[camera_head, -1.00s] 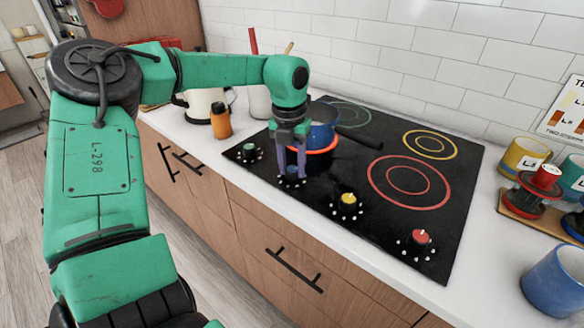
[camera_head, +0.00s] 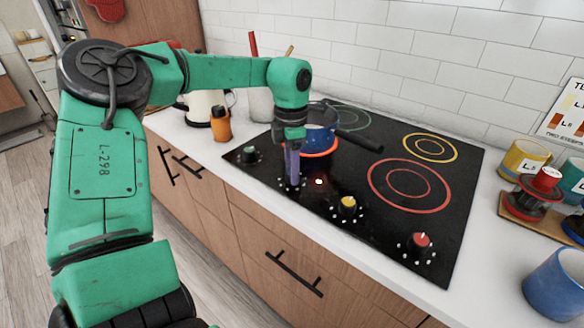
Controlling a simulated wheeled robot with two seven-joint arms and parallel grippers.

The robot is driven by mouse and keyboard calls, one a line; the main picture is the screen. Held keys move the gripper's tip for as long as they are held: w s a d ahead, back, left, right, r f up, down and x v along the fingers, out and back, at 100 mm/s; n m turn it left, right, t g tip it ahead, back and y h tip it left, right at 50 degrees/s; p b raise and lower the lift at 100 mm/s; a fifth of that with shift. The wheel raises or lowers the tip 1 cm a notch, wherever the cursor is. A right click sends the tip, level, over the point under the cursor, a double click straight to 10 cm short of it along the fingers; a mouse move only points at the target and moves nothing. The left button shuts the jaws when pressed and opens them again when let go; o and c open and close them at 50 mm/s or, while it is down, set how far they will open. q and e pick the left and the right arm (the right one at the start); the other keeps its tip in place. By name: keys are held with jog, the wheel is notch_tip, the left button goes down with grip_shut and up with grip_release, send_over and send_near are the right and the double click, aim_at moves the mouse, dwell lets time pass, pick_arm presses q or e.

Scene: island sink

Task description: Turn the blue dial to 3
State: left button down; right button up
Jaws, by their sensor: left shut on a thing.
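My left gripper (camera_head: 292,178) reaches down from above, its fingers pointing at the black cooktop (camera_head: 330,228). It is shut on the blue dial at the cooktop's front, between the green dial (camera_head: 250,154) and the yellow dial (camera_head: 348,204). The fingers, seen nearly edge-on, hide most of the blue dial and its pointer, so I cannot read its setting. White marks show around the dial's base. A bright reddish-white spot (camera_head: 319,181) glows on the cooktop just right of the fingers. My right gripper is not in view.
A red dial (camera_head: 420,240) is at the right front. An orange bottle (camera_head: 221,125) stands left. Mugs (camera_head: 524,158) stand on the right counter.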

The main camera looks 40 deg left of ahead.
pick_arm(q)
jog(key=shift+w+r+m, duration=0.1)
jog(key=shift+m, duration=0.9)
jog(key=shift+w+r+m, duration=0.1)
jog(key=shift+m, duration=0.9)
jog(key=c, duration=0.7)
grip_release()
jog(key=shift+o, duration=1.3)
jog(key=shift+s+f, duration=0.1)
notch_tip(320, 180, up, 15)
jog(key=shift+w+a+f+p, duration=0.15)
jog(key=shift+w+f+p, duration=0.05)
jog(key=shift+p, duration=0.2)
jog(key=shift+f, duration=0.1)
